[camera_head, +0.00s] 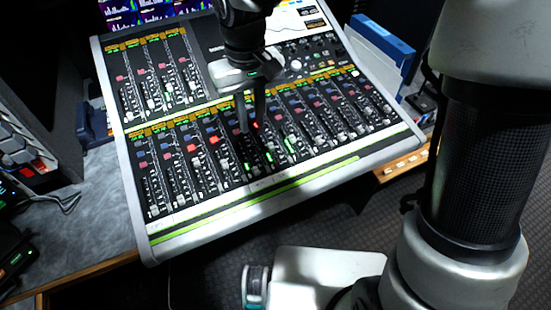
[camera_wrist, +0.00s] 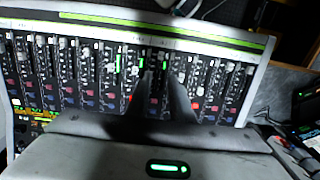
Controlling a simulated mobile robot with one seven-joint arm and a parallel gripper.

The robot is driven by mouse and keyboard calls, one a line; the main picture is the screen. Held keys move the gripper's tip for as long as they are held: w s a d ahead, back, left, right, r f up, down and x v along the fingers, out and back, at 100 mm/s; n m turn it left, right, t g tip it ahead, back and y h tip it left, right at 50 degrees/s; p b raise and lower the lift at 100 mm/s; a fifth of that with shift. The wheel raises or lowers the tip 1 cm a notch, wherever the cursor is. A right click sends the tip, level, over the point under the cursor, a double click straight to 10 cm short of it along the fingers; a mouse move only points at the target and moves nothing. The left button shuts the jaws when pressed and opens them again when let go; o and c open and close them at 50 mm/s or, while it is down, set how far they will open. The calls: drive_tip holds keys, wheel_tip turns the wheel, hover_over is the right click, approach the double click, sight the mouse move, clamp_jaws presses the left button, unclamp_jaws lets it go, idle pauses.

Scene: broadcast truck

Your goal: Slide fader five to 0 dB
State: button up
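The mixing console (camera_head: 200,222) has a front bank of fader strips. Counting from the left, the fifth strip (camera_head: 247,168) appears to lie just in front of my fingers. Its number is not legible, and I cannot tell its cap's exact setting. My gripper (camera_head: 252,122) points down over the upper part of this strip, near a lit red button. In the wrist view my gripper (camera_wrist: 161,85) shows two dark fingers with a gap between them, over the middle strips. No cap is visibly held. Contact with the panel cannot be told. The fingers hide part of the strips.
Neighbouring faders stand close on both sides. A second fader bank (camera_head: 160,80) is behind on the left, and knobs (camera_head: 296,64) are at the back right. A blue binder (camera_head: 383,38) stands right of the console. A grey desk (camera_head: 95,225) is at left.

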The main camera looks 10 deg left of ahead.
sight(256, 169)
wheel_tip(256, 169, down, 17)
drive_tip(key=b, duration=0.2)
drive_tip(key=shift+s+f+b, duration=0.15)
drive_tip(key=shift+f+b, duration=0.05)
drive_tip(key=shift+b, duration=0.2)
clamp_jaws()
drive_tip(key=shift+a, duration=0.1)
